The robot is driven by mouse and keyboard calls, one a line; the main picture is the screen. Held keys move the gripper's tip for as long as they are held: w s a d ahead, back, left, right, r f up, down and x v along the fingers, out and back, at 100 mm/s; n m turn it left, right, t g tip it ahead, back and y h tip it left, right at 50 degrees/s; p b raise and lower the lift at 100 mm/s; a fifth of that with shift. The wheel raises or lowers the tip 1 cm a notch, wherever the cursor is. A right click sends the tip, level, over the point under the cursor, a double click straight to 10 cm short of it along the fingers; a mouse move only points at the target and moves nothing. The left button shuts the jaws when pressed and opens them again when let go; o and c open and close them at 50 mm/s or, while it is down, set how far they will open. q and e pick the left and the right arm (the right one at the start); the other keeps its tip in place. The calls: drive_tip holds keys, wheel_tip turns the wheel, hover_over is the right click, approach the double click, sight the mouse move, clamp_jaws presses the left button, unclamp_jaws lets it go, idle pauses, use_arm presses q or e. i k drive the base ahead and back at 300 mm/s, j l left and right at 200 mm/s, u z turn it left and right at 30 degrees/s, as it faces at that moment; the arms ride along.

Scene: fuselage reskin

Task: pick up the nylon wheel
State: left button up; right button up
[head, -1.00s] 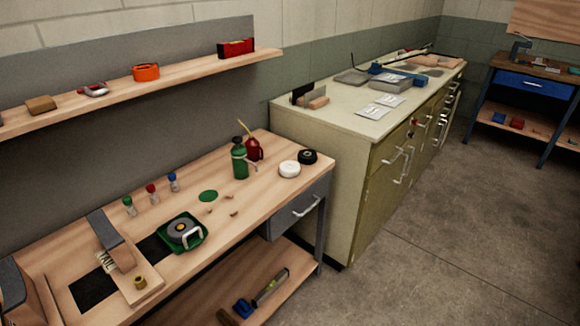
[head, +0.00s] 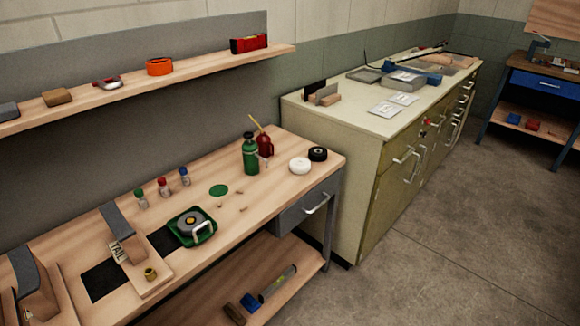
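A white wheel-like disc (head: 300,166), which looks like the nylon wheel, lies flat near the right end of the wooden workbench (head: 235,225). A similar black disc (head: 318,154) lies just behind it to the right, close to the bench edge. Neither of my grippers shows in the head view, so I cannot see whether they are open or shut.
A green bottle (head: 250,156) and a red oil can (head: 265,146) stand left of the white disc. A green tray (head: 192,227) holds a round grey tool. A cabinet (head: 345,140) stands beyond the bench. Floor (head: 430,250) at right is clear.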

sight(297, 166)
drive_tip(key=i+l+u, duration=0.15)
drive_tip(key=l+u, duration=0.2)
drive_tip(key=i+l+u, duration=0.1)
drive_tip(key=l+u, duration=0.3)
drive_tip(key=i+l+u, duration=0.1)
drive_tip(key=l, duration=0.35)
drive_tip(key=i+l+u, duration=0.15)
drive_tip(key=l, duration=0.25)
drive_tip(key=i+l, duration=0.1)
drive_tip(key=l, duration=0.9)
drive_tip(key=l+u, duration=0.1)
drive_tip(key=l, duration=0.9)
drive_tip(key=i, duration=0.05)
